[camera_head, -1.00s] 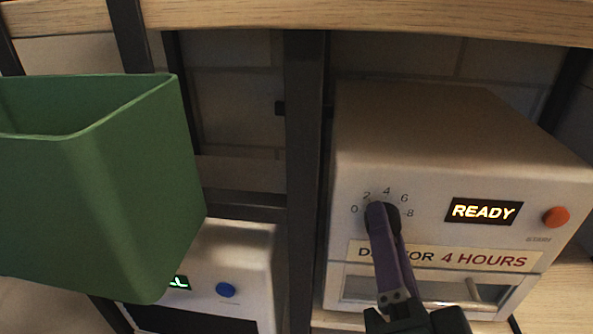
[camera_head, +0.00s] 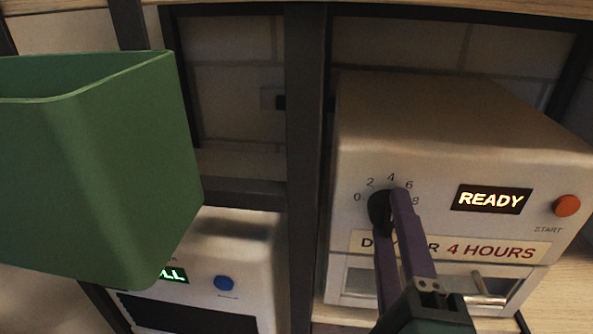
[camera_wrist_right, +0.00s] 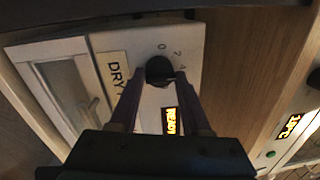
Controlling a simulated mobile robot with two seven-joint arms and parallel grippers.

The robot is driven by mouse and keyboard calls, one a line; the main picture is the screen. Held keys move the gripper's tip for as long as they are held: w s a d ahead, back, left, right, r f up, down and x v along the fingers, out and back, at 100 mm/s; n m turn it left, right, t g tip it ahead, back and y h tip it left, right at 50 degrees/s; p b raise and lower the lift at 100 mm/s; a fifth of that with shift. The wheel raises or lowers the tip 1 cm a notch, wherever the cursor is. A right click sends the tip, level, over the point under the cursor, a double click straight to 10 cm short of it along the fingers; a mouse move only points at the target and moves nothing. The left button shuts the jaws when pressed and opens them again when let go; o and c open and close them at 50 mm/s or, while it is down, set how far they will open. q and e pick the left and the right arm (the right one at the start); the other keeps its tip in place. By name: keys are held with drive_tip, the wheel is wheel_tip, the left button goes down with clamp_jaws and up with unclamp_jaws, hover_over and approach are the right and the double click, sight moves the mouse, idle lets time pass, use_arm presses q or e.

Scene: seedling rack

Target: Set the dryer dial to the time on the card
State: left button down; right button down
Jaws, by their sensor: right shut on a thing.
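The dryer (camera_head: 440,120) is a cream box at the right. Its round black dial (camera_head: 379,213) sits among the printed numbers 0, 2, 4, 6 and 8; the dial also shows in the right wrist view (camera_wrist_right: 159,70). Its pointer mark cannot be made out. The card (camera_head: 505,251) below reads "DRY FOR 4 HOURS", its left part partly covered by my fingers. My right gripper (camera_head: 392,210) is shut on the dial, with one purple finger on each side of it. My left gripper is not in view.
The dryer's display (camera_head: 491,199) reads READY, with an orange START button (camera_head: 567,205) beside it. A handle (camera_head: 482,288) is below the card. A green bin (camera_head: 100,170) fills the left.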

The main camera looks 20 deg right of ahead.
drive_tip(key=shift+f, duration=0.2)
idle(0.4)
drive_tip(key=c, duration=0.7)
unclamp_jaws()
drive_tip(key=o, duration=0.3)
drive_tip(key=shift+r, duration=0.1)
drive_tip(key=v, duration=1)
drive_tip(key=shift+p, duration=0.4)
drive_tip(key=shift+s+a+r, duration=0.1)
